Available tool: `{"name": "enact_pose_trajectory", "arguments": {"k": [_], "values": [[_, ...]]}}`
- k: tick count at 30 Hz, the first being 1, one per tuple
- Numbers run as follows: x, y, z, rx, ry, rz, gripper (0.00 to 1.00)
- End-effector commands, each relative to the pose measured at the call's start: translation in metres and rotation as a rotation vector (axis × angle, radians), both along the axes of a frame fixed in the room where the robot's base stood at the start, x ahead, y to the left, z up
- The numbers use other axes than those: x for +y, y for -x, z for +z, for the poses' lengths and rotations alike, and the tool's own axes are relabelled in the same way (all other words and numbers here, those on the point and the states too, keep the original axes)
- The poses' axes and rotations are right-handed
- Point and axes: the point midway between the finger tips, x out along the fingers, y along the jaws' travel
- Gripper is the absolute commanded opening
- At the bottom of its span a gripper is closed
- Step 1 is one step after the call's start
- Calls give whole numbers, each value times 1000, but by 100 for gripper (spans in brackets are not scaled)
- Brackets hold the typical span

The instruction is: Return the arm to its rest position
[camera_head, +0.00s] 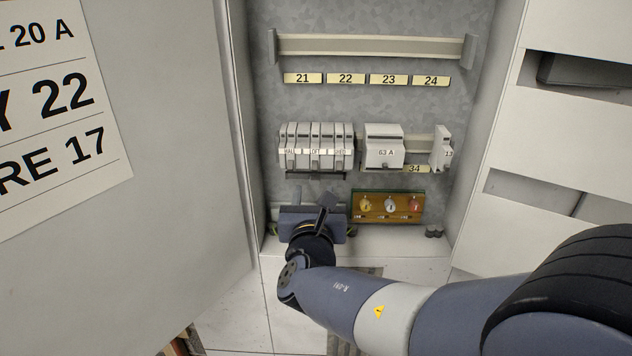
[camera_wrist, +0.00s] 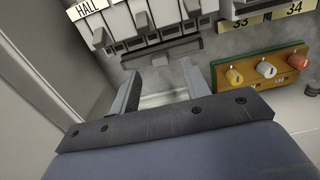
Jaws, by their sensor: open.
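My arm reaches from the lower right of the head view into an open cabinet. My gripper (camera_head: 318,190) is low in the cabinet, below the left row of breakers (camera_head: 317,135). In the wrist view, my gripper (camera_wrist: 158,82) shows two fingers spread apart. Nothing is between them except a view of the cabinet back and a pale strip. The breaker row (camera_wrist: 140,22) is just beyond the fingertips; whether they touch it I cannot tell.
An upper empty rail (camera_head: 370,46) sits above labels 21 to 24. A 63 A breaker (camera_head: 384,147) and a narrow module (camera_head: 441,147) are on the middle rail. The open door (camera_head: 180,120) stands left and a white wall unit (camera_head: 575,130) right, close on both sides.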

Motion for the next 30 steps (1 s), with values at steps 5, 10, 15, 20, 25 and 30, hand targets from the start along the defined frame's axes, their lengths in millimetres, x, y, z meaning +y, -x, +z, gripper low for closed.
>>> {"name": "enact_pose_trajectory", "arguments": {"k": [5,10,15,20,25,30], "values": [[2,37,0,-1,-2,5,45],[2,58,0,-1,-1,2,45],[2,66,0,0,0,0,45],[2,67,0,0,0,-1,45],[2,66,0,0,0,-1,45],[1,56,0,0,2,-2,45]]}}
